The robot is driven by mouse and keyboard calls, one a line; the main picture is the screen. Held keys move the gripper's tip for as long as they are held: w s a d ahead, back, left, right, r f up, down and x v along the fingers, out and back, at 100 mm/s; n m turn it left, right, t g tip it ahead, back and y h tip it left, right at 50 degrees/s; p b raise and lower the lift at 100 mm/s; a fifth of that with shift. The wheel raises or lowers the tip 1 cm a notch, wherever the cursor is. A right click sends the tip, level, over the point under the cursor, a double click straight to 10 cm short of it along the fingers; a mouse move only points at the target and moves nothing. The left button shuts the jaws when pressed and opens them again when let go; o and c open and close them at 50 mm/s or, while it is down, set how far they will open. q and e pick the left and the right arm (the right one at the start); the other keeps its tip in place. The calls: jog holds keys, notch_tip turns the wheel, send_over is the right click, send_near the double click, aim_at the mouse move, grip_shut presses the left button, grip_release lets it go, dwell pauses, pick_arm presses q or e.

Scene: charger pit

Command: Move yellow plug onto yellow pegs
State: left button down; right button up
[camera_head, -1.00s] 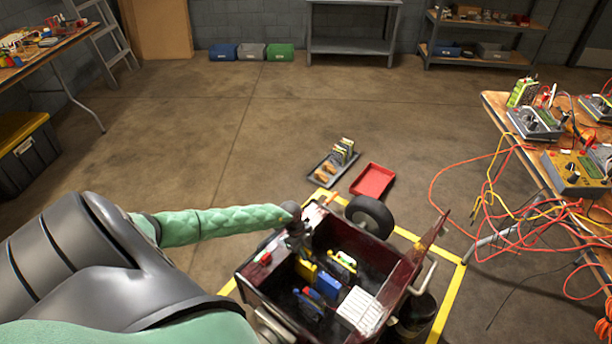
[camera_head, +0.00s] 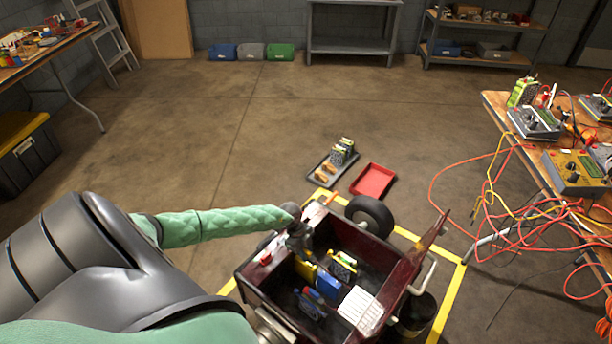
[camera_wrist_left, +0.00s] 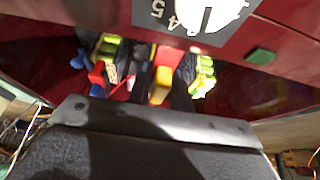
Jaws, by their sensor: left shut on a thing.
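My left gripper (camera_head: 298,250) reaches down into the open dark red cart box (camera_head: 388,262). In the left wrist view its dark fingers (camera_wrist_left: 160,82) stand on both sides of a yellow block, which looks like the yellow plug (camera_wrist_left: 160,86), and are shut on it. In the head view the yellow plug (camera_head: 306,271) shows just below the gripper, beside a blue block (camera_head: 328,285). I cannot make out the yellow pegs; the gripper and the parts around it hide much of the box floor. My right gripper is not in view.
A yellow-green part (camera_head: 343,264), a blue and red part (camera_head: 311,303) and a white ribbed block (camera_head: 360,311) are in the box. A hinged red panel (camera_head: 428,246) rises at its right. A red tray (camera_head: 373,181) lies on the floor behind, and cables hang at right.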

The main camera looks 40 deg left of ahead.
pick_arm(q)
jog(key=shift+f+b, duration=0.3)
jog(key=shift+f, duration=0.85)
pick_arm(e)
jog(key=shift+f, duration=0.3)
pick_arm(q)
jog(key=c, duration=1.2)
grip_release()
jog(key=v, duration=0.7)
jog(key=shift+a+r, duration=0.15)
jog(key=shift+r, duration=0.25)
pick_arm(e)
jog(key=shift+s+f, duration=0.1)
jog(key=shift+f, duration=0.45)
